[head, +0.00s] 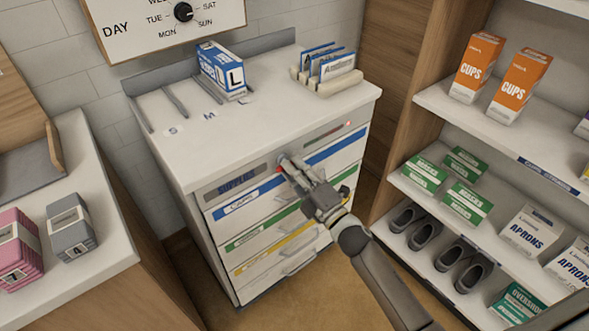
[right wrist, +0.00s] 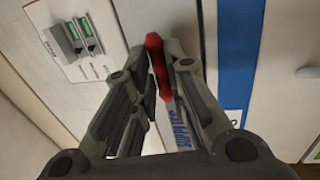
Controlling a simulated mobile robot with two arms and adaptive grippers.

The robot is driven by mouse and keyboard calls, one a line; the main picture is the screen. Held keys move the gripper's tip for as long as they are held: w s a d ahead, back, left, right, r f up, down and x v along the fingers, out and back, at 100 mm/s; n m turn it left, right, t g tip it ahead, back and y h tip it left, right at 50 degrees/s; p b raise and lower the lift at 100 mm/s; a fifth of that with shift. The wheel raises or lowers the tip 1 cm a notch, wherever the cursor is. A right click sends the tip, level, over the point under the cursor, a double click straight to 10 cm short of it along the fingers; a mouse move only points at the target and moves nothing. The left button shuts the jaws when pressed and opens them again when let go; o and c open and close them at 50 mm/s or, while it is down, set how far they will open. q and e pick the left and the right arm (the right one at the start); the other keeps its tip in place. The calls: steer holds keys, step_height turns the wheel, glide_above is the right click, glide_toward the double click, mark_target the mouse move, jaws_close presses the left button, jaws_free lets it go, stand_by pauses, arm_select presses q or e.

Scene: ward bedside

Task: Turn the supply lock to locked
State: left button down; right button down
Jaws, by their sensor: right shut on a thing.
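The supply cabinet (head: 205,172) is white with a grey top panel marked SUPPLIES (head: 237,181) and colour-striped drawers below. The supply lock is a red handle (right wrist: 156,62) on that panel. In the head view only a small red bit of it (head: 279,168) shows beside my fingertips. My right gripper (head: 287,162) reaches the panel from the lower right and is shut on the red handle, which sits between its fingers in the right wrist view (right wrist: 164,58). The lock's markings are hidden, so its setting cannot be read. My left gripper is not in view.
A small red light (head: 348,124) shows at the panel's right end. A blue-and-white box marked L (head: 222,72) and a card holder (head: 340,86) stand on the cabinet top. Shelves with orange cups boxes (head: 475,68) rise at the right. A counter (head: 90,255) stands at the left.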

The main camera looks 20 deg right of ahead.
steer(key=shift+f, duration=0.15)
steer(key=c, duration=1.5)
jaws_free()
steer(key=shift+s, duration=0.1)
steer(key=v, duration=1.2)
